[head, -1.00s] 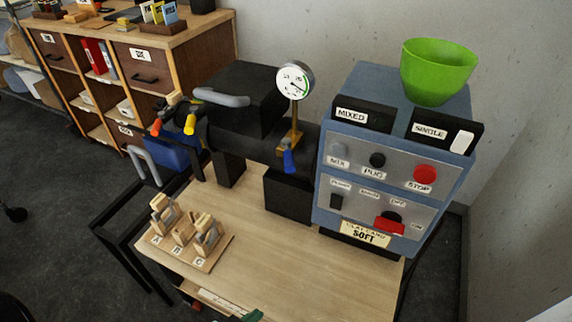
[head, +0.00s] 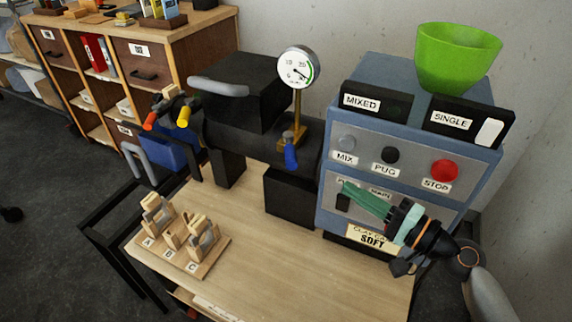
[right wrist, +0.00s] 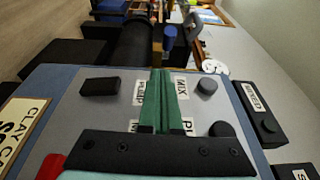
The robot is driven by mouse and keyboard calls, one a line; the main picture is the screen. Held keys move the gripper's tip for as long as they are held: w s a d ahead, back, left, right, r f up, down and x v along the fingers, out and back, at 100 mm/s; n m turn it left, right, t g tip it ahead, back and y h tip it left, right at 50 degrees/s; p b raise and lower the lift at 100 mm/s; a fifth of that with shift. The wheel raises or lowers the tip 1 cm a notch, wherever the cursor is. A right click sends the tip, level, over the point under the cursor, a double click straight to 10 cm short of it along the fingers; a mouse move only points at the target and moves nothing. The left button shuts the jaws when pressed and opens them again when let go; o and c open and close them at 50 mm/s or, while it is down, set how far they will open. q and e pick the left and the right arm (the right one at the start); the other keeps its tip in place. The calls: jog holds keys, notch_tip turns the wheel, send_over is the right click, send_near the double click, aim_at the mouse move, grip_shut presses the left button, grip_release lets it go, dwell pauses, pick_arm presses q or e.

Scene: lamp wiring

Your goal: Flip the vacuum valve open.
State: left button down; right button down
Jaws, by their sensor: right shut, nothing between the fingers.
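The vacuum valve appears to be the blue lever (head: 290,153) at the foot of the brass gauge post, on the black machine barrel. Its handle points downward; the lever also shows in the right wrist view (right wrist: 169,38). The round white gauge (head: 298,67) stands above it. My right gripper (head: 346,187) has green fingers, shut together with nothing between them. It is in front of the blue control panel, right of and below the lever, and apart from it. In the right wrist view the closed fingers (right wrist: 160,75) point toward the lever. My left gripper is not in view.
The blue control box (head: 330,140) has MIX, PUG and STOP buttons; my gripper covers part of its lower panel. A green bowl (head: 457,55) sits on top. A wooden rack (head: 185,266) stands at the table's left. The wooden tabletop (head: 290,255) is clear in the middle.

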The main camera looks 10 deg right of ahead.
aim_at(289, 152)
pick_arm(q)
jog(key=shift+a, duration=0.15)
pick_arm(e)
jog(key=shift+w+a+r+y, duration=0.25)
jog(key=shift+r+y, duration=0.15)
jog(key=shift+r, duration=0.15)
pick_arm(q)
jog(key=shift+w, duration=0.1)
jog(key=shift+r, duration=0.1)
